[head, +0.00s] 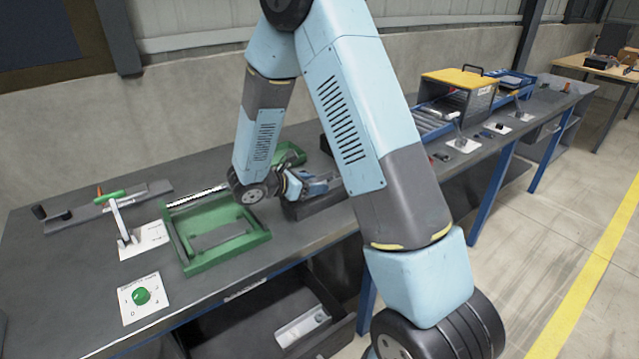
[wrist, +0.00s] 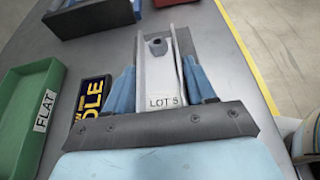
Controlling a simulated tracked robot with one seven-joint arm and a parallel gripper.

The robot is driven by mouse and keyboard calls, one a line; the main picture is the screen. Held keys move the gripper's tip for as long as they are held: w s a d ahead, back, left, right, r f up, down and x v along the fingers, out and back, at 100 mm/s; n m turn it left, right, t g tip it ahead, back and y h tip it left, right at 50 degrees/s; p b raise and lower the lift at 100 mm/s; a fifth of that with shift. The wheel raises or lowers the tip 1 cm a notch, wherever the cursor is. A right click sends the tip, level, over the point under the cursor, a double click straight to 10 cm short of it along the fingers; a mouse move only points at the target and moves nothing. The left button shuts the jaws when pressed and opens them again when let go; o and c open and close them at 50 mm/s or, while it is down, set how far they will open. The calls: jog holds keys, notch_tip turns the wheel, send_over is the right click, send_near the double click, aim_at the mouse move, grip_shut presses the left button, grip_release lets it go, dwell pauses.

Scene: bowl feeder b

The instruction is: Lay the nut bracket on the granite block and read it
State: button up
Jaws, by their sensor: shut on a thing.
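My gripper (wrist: 170,88) has its blue fingers shut on a pale grey channel-shaped bracket (wrist: 158,73). The bracket carries a label reading "LOT 5", and a dark nut (wrist: 158,45) sits toward its far end. In the head view my gripper (head: 325,184) is over the bench, just right of a green tray, and the bracket is hard to make out there. A dark block or bin (head: 313,206) lies below the gripper; I cannot tell whether it is the granite block. I cannot tell whether the bracket touches anything below.
The green tray (head: 190,268) holds a flat grey part; a "FLAT" label (wrist: 44,111) shows on green in the wrist view. A dark sign (wrist: 90,103) with yellow letters is left of the fingers. An open drawer (head: 255,345) below holds a light channel piece (head: 303,326).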

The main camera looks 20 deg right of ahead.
jog(key=o, duration=1.1)
